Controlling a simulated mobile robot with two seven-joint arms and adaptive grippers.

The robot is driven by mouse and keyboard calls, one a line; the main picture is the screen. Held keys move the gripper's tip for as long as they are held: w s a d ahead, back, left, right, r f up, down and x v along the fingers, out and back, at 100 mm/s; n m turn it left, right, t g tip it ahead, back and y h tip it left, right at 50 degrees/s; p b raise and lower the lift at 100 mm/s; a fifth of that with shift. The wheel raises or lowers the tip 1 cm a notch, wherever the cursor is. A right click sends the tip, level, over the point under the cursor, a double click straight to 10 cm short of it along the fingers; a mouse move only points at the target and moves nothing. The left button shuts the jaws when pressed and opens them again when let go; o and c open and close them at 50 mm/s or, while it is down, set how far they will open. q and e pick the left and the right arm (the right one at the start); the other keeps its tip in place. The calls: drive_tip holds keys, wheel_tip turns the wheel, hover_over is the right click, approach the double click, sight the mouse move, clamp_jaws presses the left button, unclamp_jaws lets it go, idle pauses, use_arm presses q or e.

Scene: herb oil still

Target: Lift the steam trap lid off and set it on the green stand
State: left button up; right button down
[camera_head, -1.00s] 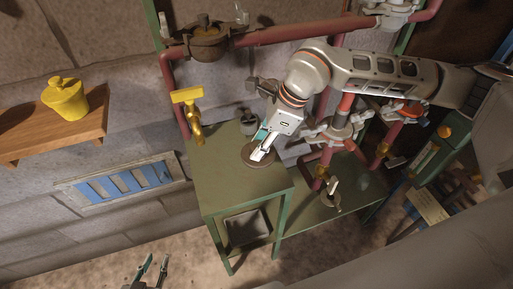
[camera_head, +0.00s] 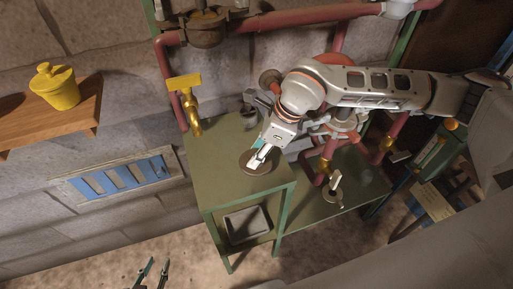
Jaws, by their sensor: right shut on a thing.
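A flat brown round lid (camera_head: 248,168) is at my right gripper (camera_head: 260,157), over the top of the green stand (camera_head: 215,180). My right gripper points down and is shut on the lid's handle, which the fingers mostly hide. I cannot tell whether the lid touches the green top or hovers just above it. My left gripper (camera_head: 154,272) is at the bottom edge, its two fingers apart and empty, away from the stand. The steam trap body is not clearly identifiable; my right arm covers part of the pipework.
A dark canister (camera_head: 249,118) stands at the back of the green top. A yellow valve (camera_head: 188,100) rises by its back left corner. A lower green shelf (camera_head: 310,208) holds a small disc with an upright handle (camera_head: 334,190). A yellow pot (camera_head: 55,87) sits on a wooden shelf.

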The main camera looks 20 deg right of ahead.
drive_tip(key=shift+f, duration=0.5)
drive_tip(key=shift+f+b, duration=0.35)
drive_tip(key=shift+b, duration=0.05)
drive_tip(key=shift+f, duration=0.2)
drive_tip(key=c, duration=1.5)
unclamp_jaws()
drive_tip(key=shift+o, duration=0.2)
drive_tip(key=v, duration=1.2)
